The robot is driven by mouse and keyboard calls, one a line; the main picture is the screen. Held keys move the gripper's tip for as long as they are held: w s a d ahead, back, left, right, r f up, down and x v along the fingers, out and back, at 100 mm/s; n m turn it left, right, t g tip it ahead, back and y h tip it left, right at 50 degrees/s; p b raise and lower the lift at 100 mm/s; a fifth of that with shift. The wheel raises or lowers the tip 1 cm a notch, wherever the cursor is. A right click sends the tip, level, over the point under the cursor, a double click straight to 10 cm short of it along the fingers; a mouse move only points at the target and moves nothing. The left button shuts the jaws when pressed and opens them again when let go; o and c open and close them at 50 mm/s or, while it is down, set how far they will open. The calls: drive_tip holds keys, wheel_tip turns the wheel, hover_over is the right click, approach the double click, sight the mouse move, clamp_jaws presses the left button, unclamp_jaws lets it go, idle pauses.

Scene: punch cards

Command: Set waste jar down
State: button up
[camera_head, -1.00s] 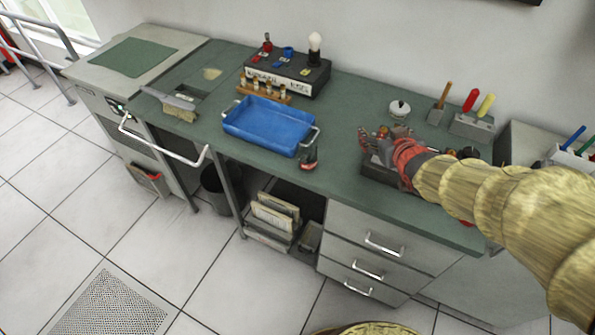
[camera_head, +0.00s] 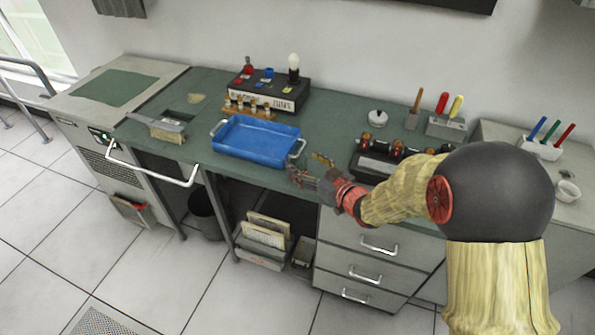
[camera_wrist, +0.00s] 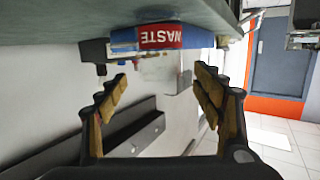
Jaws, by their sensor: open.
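The waste jar (camera_wrist: 160,38) shows in the wrist view by its red label reading WASTE upside down, as that view is inverted. It is at the bench top (camera_wrist: 65,18), in front of the blue tray (camera_wrist: 122,41). My gripper (camera_wrist: 160,95) is open, its two fingers apart on either side of the view with the label between and beyond them. In the head view my gripper (camera_head: 297,175) is at the bench's front edge, by the right end of the blue tray (camera_head: 256,140). It hides the jar there. Contact between fingers and jar cannot be told.
A black switch box (camera_head: 275,92) and a vial rack (camera_head: 247,108) are behind the tray. Drawer handles (camera_head: 380,248) stick out below.

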sight(293, 154)
drive_tip(key=b+x, duration=0.1)
drive_tip(key=x, duration=0.3)
drive_tip(key=shift+s, duration=0.1)
drive_tip(key=shift+c, duration=1.3)
drive_tip(key=c, duration=1.3)
